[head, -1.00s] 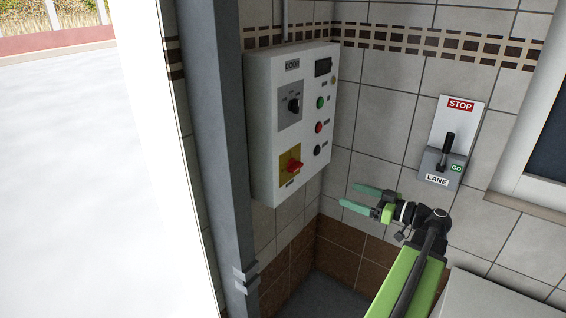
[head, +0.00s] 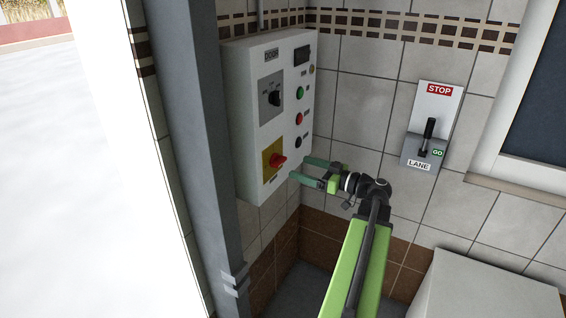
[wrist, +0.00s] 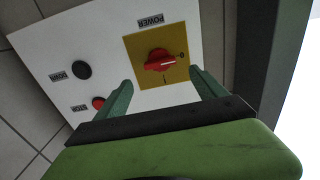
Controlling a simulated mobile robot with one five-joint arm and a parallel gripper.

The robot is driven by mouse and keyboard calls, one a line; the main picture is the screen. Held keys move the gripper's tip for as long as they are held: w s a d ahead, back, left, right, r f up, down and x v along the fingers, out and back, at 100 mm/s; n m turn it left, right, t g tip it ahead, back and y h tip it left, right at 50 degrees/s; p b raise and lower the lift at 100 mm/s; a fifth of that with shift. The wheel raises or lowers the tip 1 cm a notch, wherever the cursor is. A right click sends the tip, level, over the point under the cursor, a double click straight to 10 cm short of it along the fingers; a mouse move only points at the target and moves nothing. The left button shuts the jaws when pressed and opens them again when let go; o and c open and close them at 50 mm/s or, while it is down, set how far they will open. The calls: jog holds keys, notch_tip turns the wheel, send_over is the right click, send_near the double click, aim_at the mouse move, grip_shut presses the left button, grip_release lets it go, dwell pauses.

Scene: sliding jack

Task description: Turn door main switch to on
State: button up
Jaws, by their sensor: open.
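The door main switch is a red rotary knob (head: 278,160) on a yellow plate (head: 267,148), low on the white door control box (head: 233,110). In the wrist view the knob (wrist: 160,60) sits on its yellow plate, marked POWER, with "0" and "I" marks beside it. Its handle slants, with one end toward the "0" side. My gripper (head: 303,170) is open and empty, just right of and slightly below the knob in the head view. In the wrist view my gripper's fingers (wrist: 163,95) straddle the knob's line of sight and look apart from it.
The box also carries a black selector (head: 274,98) and several round buttons, including a green one (head: 300,92). A STOP/GO lane lever (head: 429,135) is on the wall to the right. A grey post (head: 190,130) stands left of the box. A pale block (head: 485,290) is at lower right.

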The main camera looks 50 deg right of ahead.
aim_at(283, 162)
jog(key=x, duration=0.8)
jog(key=shift+c, duration=0.4)
jog(key=shift+d, duration=0.1)
jog(key=c, duration=1.3)
